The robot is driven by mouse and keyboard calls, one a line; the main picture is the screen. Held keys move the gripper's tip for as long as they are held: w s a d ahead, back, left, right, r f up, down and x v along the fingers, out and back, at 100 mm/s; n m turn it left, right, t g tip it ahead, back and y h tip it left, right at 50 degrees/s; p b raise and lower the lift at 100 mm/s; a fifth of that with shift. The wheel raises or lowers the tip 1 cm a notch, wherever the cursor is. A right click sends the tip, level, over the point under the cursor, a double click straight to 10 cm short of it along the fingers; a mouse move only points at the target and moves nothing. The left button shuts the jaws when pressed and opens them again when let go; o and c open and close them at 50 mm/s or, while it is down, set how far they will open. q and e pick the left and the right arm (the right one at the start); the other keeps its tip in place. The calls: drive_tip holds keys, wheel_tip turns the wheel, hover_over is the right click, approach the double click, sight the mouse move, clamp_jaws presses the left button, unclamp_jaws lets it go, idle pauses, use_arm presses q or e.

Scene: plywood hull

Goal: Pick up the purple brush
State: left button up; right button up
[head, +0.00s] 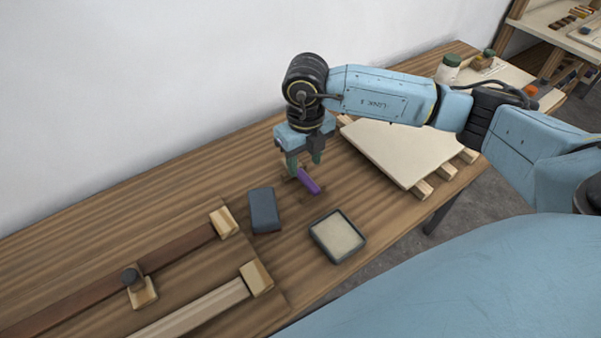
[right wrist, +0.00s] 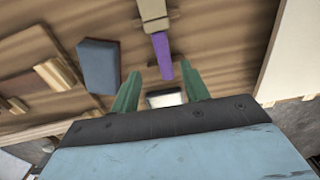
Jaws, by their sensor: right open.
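The purple brush (head: 308,181) lies on the wooden workbench, below my right gripper (head: 304,163). In the right wrist view the brush (right wrist: 162,55) has a tan part at its far end, and its near purple end lies between the lines of the fingers. My right gripper (right wrist: 159,76) is open and empty, with green fingers pointing down. It appears to be above the brush and apart from it; the exact gap is hard to tell. My left gripper is not in view.
A blue-grey block (head: 264,211) and a dark square tray with pale contents (head: 337,237) stand nearby. Wooden strips with clamp blocks (head: 256,279) lie at left. A pale board on battens (head: 400,150) is at right, under my arm. A white wall runs behind the bench.

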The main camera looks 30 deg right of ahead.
sight(305, 177)
drive_tip(key=f, duration=0.4)
drive_tip(key=shift+w+d+f, duration=0.15)
drive_tip(key=shift+d+f, duration=0.1)
drive_tip(key=shift+f, duration=0.35)
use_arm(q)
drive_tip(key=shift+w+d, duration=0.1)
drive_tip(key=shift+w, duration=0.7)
use_arm(e)
clamp_jaws()
